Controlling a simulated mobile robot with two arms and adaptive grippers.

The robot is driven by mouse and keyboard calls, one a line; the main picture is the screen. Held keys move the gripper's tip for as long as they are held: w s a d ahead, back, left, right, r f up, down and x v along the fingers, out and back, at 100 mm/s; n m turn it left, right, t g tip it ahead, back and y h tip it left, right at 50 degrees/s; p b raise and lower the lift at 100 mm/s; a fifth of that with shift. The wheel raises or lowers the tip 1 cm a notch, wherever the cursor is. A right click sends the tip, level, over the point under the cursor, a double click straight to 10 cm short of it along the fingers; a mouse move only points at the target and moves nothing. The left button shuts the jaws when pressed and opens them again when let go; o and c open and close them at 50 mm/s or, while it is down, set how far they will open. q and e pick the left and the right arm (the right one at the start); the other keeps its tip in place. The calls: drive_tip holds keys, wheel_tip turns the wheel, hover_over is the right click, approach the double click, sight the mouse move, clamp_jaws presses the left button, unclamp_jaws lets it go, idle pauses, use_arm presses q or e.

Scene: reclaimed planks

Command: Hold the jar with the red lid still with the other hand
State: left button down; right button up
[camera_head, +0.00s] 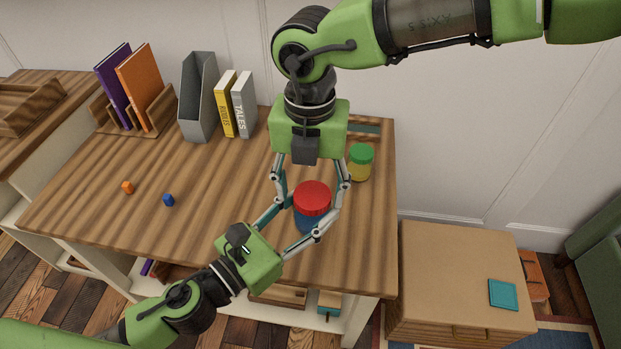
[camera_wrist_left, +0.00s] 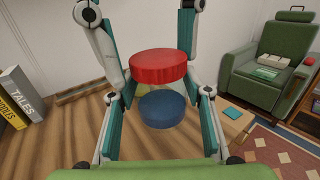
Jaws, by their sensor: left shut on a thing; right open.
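The jar with the red lid (camera_head: 312,193) stands near the front right of the wooden table, its blue contents (camera_head: 305,222) showing below the lid. In the left wrist view the red lid (camera_wrist_left: 158,66) sits above the blue contents (camera_wrist_left: 162,110), between my fingers. My left gripper (camera_head: 311,214) reaches in from the lower left and is shut on the jar's body. My right gripper (camera_head: 312,186) points down from above, open, with its fingers on either side of the lid. Whether they touch it I cannot tell. Fingers hide parts of the jar's sides.
A jar with a green lid (camera_head: 361,155) and yellow contents stands behind, to the right. Books (camera_head: 140,85) and a grey file holder (camera_head: 198,100) stand at the back.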

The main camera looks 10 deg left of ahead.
drive_tip(key=c, duration=1.2)
drive_tip(key=shift+o, duration=0.2)
drive_tip(key=shift+s+a+n, duration=0.1)
drive_tip(key=shift+a+n, duration=0.05)
drive_tip(key=shift+n, duration=1.05)
drive_tip(key=n, duration=0.4)
drive_tip(key=shift+s, duration=0.1)
drive_tip(key=n, duration=0.6)
drive_tip(key=shift+n, duration=0.3)
drive_tip(key=n, duration=0.9)
drive_tip(key=shift+d+n, duration=0.2)
drive_tip(key=shift+n, duration=0.2)
drive_tip(key=shift+r, duration=0.15)
